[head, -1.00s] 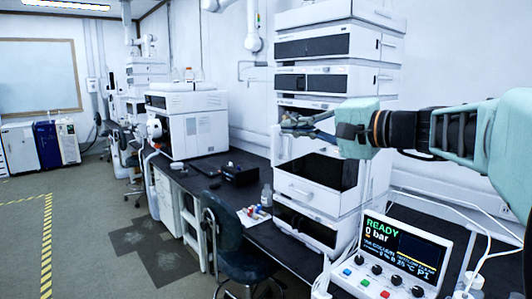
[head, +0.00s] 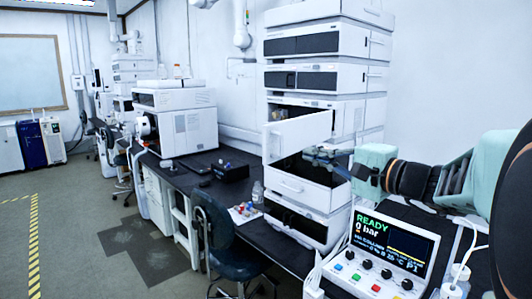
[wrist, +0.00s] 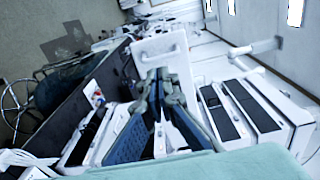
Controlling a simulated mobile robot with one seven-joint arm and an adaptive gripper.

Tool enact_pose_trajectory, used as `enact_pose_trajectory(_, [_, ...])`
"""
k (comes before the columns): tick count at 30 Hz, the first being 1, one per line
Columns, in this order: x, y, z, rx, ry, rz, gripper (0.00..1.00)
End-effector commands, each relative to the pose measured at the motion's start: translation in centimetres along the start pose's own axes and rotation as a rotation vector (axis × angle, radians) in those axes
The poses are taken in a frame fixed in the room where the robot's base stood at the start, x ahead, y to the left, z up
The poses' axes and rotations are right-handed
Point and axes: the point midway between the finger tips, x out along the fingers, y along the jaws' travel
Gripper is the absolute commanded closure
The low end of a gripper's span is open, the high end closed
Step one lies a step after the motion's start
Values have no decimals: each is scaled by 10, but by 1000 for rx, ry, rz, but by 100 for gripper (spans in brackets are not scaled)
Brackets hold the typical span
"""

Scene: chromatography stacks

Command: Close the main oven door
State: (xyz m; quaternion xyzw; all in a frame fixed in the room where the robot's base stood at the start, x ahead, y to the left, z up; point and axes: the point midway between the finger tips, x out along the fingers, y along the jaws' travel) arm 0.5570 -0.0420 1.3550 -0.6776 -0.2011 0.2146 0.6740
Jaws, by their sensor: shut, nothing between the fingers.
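The main oven door (head: 298,138) is a white panel that stands open on the front of the instrument stack, over a dark opening. My gripper (head: 318,156) is in front of the dark opening, by the right part of the door. Its fingers are closed together and hold nothing; they also show in the wrist view (wrist: 161,84). I cannot tell whether they touch the door.
The white stack (head: 318,42) has other modules above and a drawer-like front (head: 300,190) below. A control box with a screen (head: 388,255) stands at the front right. A blue chair (head: 225,235) is before the black bench, and a bottle (head: 257,191) stands by the stack.

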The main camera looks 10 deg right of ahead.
Motion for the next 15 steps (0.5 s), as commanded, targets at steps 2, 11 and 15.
enact_pose_trajectory(2, [18,-2,0,2,-3,0,100])
enact_pose_trajectory(11, [63,-2,0,0,-1,0,100])
enact_pose_trajectory(15, [71,-1,0,0,0,0,100])
